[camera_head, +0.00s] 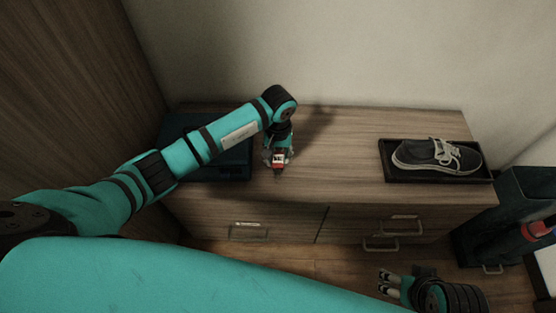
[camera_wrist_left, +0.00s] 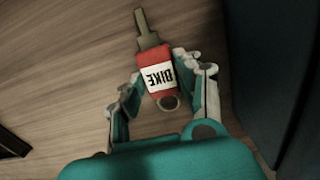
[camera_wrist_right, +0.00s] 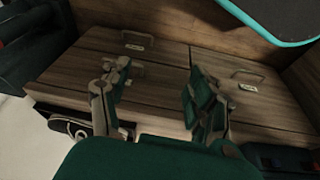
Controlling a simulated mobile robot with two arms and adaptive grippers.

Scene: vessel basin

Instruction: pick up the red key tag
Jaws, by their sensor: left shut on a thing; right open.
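The red key tag (camera_wrist_left: 158,80) has a white label reading "BIKE", a metal key at one end and a ring at the other. In the left wrist view it sits between the fingers of my left gripper (camera_wrist_left: 160,85), which is shut on it. In the head view the red tag (camera_head: 279,160) shows at the tip of my left gripper (camera_head: 278,158), over the wooden cabinet top. I cannot tell how far it is above the surface. My right gripper (camera_wrist_right: 158,88) is open and empty, low in front of the drawers; it also shows at the lower right of the head view (camera_head: 386,284).
A dark tray (camera_head: 395,175) with a grey and white shoe (camera_head: 437,156) stands on the right of the cabinet top (camera_head: 340,150). A dark blue box (camera_head: 232,163) lies at the left. Drawers with handles (camera_head: 400,225) face forward. The cabinet top's middle is clear.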

